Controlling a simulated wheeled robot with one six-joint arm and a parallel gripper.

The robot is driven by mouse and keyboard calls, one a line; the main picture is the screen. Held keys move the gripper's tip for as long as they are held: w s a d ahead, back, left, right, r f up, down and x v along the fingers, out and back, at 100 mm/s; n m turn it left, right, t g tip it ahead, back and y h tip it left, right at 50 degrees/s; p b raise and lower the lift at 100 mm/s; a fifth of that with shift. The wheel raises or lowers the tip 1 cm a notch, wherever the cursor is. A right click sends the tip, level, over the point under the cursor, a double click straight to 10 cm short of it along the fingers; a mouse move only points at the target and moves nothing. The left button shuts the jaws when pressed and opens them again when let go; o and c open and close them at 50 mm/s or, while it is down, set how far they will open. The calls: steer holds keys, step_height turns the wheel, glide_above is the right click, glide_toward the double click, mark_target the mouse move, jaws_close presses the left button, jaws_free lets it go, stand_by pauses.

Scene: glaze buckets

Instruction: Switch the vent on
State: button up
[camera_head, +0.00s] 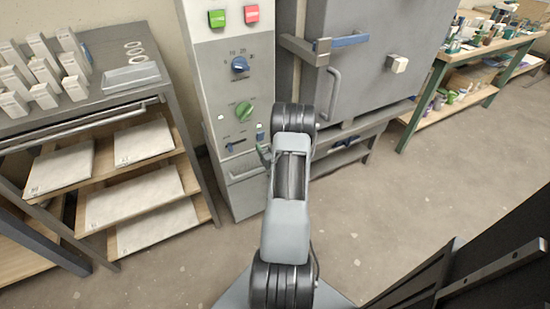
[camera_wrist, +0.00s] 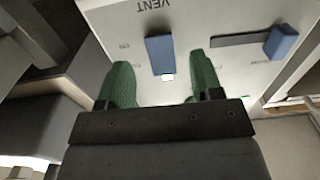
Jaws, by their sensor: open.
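The vent switch is a blue rocker on the white control panel, under the VENT label (camera_wrist: 153,5), which shows upside down in the wrist view. Whether the fingertips touch the panel I cannot tell. In the head view my arm hides most of my gripper.
A blue slider (camera_wrist: 281,41) in a dark slot sits beside the switch. Higher on the panel are a green knob (camera_head: 244,110), a blue knob (camera_head: 240,66), and green (camera_head: 217,18) and red (camera_head: 252,14) buttons. A kiln door (camera_head: 375,60) stands right, a shelf rack (camera_head: 150,95) left.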

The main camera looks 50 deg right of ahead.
steer(key=v, duration=1)
steer(key=shift+s+a+p, duration=0.15)
steer(key=shift+s+p, duration=0.1)
steer(key=shift+p, duration=0.1)
steer(key=shift+f, duration=0.15)
